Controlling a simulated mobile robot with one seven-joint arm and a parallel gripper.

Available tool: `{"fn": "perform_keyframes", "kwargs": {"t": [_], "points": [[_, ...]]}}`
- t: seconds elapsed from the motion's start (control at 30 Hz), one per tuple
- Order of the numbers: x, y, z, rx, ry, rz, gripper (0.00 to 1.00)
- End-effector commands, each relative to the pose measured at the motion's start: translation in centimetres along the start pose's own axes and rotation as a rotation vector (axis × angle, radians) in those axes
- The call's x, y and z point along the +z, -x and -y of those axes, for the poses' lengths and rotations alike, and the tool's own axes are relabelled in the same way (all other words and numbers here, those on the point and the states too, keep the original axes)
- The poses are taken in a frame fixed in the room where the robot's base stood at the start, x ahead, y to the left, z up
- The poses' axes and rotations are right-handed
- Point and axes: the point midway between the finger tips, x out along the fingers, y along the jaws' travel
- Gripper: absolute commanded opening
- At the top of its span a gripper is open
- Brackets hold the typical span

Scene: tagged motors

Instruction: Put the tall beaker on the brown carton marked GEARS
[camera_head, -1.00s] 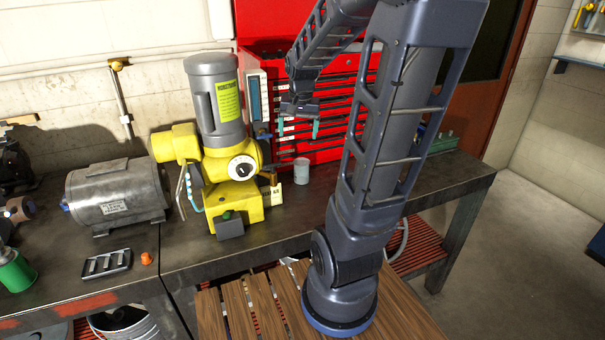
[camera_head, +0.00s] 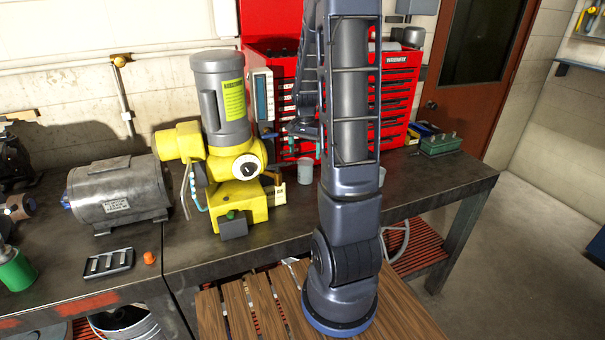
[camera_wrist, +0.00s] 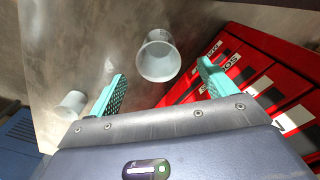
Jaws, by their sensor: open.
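A pale grey beaker (camera_head: 305,170) stands upright on the dark workbench in front of the red tool chest. In the wrist view a beaker (camera_wrist: 159,57) shows ahead of my fingertips, between their lines, with its round rim toward the camera. A second beaker (camera_wrist: 72,104) lies to the left of my left finger; part of a pale cup (camera_head: 381,176) shows behind my arm in the head view. I cannot tell which beaker is taller. My gripper (camera_wrist: 160,68) is open and empty; in the head view it (camera_head: 306,144) is above the bench, partly hidden.
A yellow machine with a grey motor (camera_head: 221,100) stands left of the beaker. A grey motor (camera_head: 118,195) is farther left. The red tool chest (camera_head: 395,100) is close behind my gripper. A green item (camera_head: 440,145) stands at the bench's right; bench (camera_head: 430,180) is clear before it.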

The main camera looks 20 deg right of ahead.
Motion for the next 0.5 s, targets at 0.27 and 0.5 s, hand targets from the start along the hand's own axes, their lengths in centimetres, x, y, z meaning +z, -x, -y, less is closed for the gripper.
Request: {"fn": "perform_keyframes", "kwargs": {"t": [0.27, 0.5], "points": [[0.0, -2.8, -0.3, -0.004, -0.001, 0.0, 0.83], [0.0, -4.7, -0.3, -0.004, -0.001, 0.002, 0.83]]}}
